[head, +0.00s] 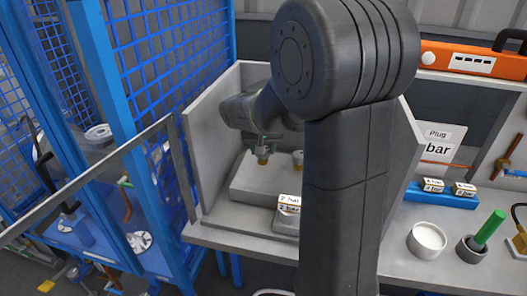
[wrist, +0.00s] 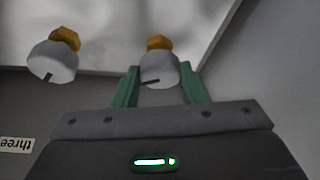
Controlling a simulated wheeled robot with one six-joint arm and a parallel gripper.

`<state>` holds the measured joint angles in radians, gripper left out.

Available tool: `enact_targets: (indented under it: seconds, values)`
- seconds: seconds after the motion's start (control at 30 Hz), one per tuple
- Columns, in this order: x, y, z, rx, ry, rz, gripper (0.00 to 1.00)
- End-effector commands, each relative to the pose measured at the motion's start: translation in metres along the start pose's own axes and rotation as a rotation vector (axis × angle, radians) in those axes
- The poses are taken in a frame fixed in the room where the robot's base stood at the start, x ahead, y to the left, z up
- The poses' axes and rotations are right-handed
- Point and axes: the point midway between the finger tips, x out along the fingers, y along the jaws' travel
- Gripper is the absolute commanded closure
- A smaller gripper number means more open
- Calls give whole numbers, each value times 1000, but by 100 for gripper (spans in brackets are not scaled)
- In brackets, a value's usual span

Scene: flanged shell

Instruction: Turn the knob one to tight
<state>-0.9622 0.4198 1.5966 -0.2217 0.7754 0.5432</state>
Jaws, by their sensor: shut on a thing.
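My gripper (wrist: 160,74) has its green fingers on either side of a grey round knob (wrist: 160,66) with a brass hex part and a dark pointer mark. It is shut on this knob; no number for it can be read. A second, similar knob (wrist: 52,62) is to the left in the wrist view, with its own dark mark. In the head view my gripper (head: 262,145) is over the grey panel, with a brass part (head: 262,160) beneath it. Another brass part (head: 298,155) shows to its right, partly behind my arm.
An upside-down label "three" (wrist: 17,145) is at the lower left in the wrist view. Grey booth walls (head: 205,130) stand close around the panel. A "2 bar" block (head: 288,215) sits in front. A white bowl (head: 427,240) and a green-handled item (head: 487,232) are to the right.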

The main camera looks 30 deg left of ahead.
Motion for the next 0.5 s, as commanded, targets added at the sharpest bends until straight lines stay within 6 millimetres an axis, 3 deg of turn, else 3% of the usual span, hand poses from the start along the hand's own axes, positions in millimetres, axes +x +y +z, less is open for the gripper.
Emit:
enact_targets:
  seconds: [0.5]
  values:
    - [1,-4,-1,368,2,151,84]
